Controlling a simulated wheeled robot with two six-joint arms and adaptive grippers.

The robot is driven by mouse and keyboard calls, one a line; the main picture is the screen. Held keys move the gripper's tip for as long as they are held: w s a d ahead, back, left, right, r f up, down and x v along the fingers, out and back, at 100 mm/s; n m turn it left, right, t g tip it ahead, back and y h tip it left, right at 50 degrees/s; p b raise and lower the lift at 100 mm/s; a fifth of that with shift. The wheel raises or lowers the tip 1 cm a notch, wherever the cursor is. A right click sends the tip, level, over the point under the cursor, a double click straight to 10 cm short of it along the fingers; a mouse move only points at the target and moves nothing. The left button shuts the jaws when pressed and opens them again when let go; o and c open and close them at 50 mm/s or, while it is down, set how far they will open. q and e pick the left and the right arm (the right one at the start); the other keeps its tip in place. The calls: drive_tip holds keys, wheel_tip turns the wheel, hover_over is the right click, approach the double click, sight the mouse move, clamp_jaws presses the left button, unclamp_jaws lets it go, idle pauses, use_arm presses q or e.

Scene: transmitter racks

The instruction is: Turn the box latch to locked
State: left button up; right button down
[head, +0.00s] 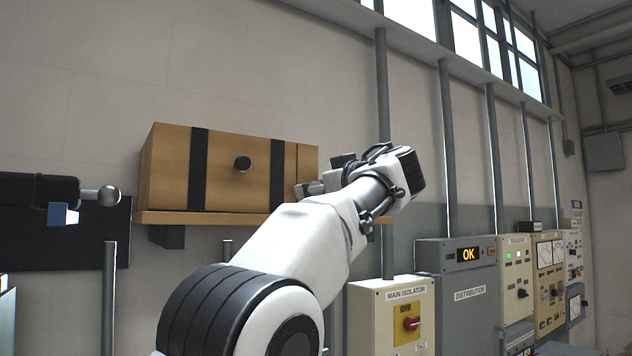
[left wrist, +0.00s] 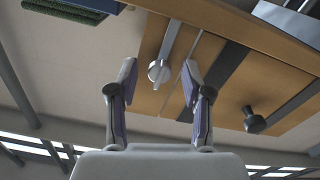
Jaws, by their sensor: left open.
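A wooden box (head: 222,181) with two black straps and a black round knob (head: 243,163) sits on a wall shelf. In the left wrist view, a silver round latch knob (left wrist: 158,73) is on the box front, with a flat grey bar (left wrist: 172,38) running from it toward the shelf edge. The black box knob (left wrist: 254,121) shows to the right there. My left gripper (left wrist: 159,68) is open, its two fingers on either side of the latch knob in the picture, with visible gaps. Whether they reach its depth is unclear. In the head view my arm hides the latch. My right gripper is not in view.
The wooden shelf (head: 158,217) runs under the box. At the left, a black bar with a metal ball end (head: 108,196) juts out before a dark panel (head: 108,247). The main isolator cabinet (head: 383,330) and distribution cabinet (head: 452,318) stand at the right. Grey vertical pipes (head: 384,100) climb the wall.

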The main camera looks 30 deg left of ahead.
use_arm(q)
drive_tip(key=shift+s, duration=0.25)
drive_tip(key=shift+w+d, duration=0.15)
drive_tip(key=shift+d, duration=0.05)
clamp_jaws()
drive_tip(key=shift+r+m, duration=0.1)
drive_tip(key=shift+m, duration=0.4)
drive_tip(key=shift+w+m+p, duration=0.1)
drive_tip(key=shift+m+p, duration=1.65)
drive_tip(key=shift+m, duration=6.75)
